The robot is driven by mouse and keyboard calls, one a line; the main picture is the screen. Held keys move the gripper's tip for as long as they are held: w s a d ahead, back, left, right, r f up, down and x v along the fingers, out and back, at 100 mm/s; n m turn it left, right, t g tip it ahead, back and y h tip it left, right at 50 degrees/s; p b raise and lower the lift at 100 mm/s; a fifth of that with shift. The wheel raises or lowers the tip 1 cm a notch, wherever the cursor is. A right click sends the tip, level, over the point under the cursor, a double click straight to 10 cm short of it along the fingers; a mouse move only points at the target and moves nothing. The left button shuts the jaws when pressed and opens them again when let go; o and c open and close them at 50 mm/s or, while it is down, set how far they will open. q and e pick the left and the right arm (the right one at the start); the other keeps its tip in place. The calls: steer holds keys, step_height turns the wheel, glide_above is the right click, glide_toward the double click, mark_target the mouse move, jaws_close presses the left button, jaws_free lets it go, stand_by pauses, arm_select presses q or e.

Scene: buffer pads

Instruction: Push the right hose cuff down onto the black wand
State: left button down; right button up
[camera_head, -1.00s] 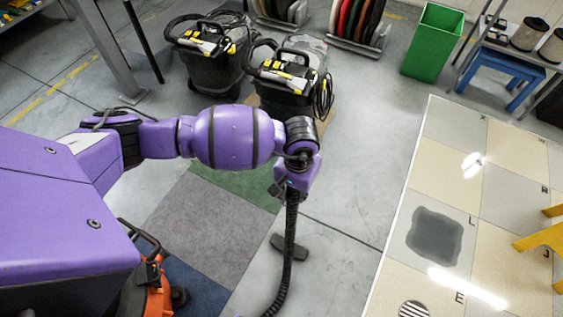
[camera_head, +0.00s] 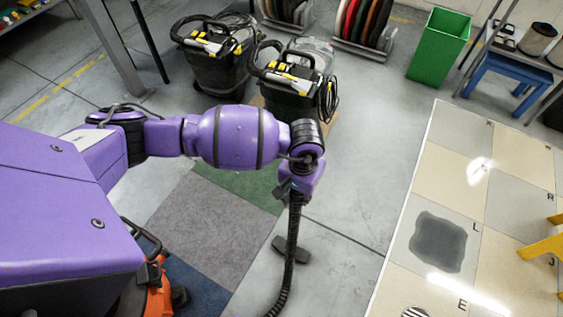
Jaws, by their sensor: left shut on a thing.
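My left gripper (camera_head: 293,190) points down at the middle of the view and is shut on the upper end of a black ribbed hose (camera_head: 291,245). The hose hangs from it and curves down to the bottom edge of the picture. The cuff at the hose's end is hidden in and under the gripper. A flat dark piece (camera_head: 291,249), perhaps a floor head, lies on the floor behind the hose. I cannot make out the black wand apart from the hose. My right gripper is not in view.
Two black vacuum machines (camera_head: 292,98) stand beyond my arm. A green bin (camera_head: 437,50) is at the back right. A panel of tiles marked with letters (camera_head: 510,160) fills the right side. An orange machine (camera_head: 158,298) is at the lower left. Grey floor is open right of the hose.

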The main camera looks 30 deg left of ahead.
arm_select(q)
steer(key=shift+w+f+b, duration=0.15)
steer(key=shift+f+b, duration=0.05)
steer(key=shift+b, duration=0.15)
stand_by(0.5)
steer(key=c, duration=1.4)
jaws_free()
steer(key=shift+o, duration=0.2)
steer(key=shift+r, duration=0.1)
step_height(320, 180, up, 12)
steer(key=shift+f, duration=0.1)
